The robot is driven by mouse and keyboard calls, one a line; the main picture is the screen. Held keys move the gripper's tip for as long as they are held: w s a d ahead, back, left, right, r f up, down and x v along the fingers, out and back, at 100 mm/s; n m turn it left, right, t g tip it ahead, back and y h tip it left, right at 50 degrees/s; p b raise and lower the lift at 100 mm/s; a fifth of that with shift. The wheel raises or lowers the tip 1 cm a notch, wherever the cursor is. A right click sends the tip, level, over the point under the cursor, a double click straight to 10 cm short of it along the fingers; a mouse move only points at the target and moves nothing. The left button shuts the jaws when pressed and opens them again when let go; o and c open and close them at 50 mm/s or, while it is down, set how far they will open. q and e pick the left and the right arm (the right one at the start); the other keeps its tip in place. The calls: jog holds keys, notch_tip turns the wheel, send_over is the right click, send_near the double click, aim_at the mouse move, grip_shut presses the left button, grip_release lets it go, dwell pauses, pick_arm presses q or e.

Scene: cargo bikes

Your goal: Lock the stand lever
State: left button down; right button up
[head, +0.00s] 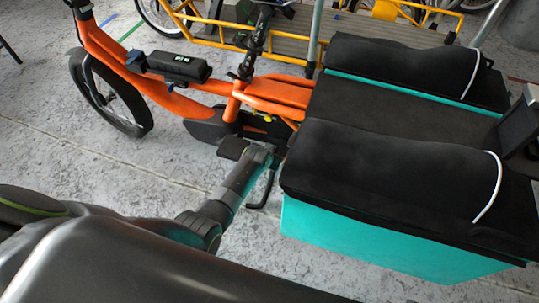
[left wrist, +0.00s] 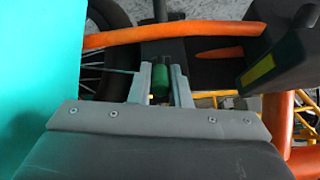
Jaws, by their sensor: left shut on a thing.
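The orange cargo bike (head: 175,98) stands across the head view with its front wheel at the left. My left arm reaches in low beside the bike's frame, and my left gripper (head: 272,158) is next to the front corner of the teal box. In the left wrist view my left gripper (left wrist: 160,88) is shut on a small green grip (left wrist: 160,80), which seems to be the stand lever. The lever's lower part is hidden by the fingers. A thin black stand leg (head: 266,192) shows below the gripper in the head view. My right gripper is not in view.
The teal box (head: 350,238) with a black cover is close to my gripper's right. In the left wrist view, orange frame tubes (left wrist: 175,35) and a spoked wheel are beyond the fingers. A yellow-railed cargo bike (head: 240,32) stands behind. The floor at left is clear.

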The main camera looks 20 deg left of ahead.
pick_arm(q)
jog(key=shift+w+d+r+g+p, duration=0.1)
jog(key=shift+w+r+g+p, duration=0.3)
jog(key=shift+r+g+p, duration=0.15)
jog(key=shift+w+r+g, duration=0.25)
jog(key=shift+w+g, duration=0.1)
jog(key=shift+g, duration=0.2)
jog(key=shift+w+r+g, duration=0.1)
jog(key=shift+w+g, duration=0.1)
jog(key=shift+g, duration=0.2)
jog(key=shift+w+r+g, duration=0.1)
jog(key=shift+w+g, duration=0.05)
jog(key=shift+g, duration=0.15)
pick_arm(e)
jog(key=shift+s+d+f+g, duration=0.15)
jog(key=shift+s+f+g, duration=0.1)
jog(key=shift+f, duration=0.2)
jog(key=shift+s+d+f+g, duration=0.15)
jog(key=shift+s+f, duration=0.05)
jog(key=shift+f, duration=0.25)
pick_arm(q)
jog(key=shift+r, duration=0.1)
jog(key=c, duration=1.3)
grip_release()
jog(key=shift+c, duration=0.2)
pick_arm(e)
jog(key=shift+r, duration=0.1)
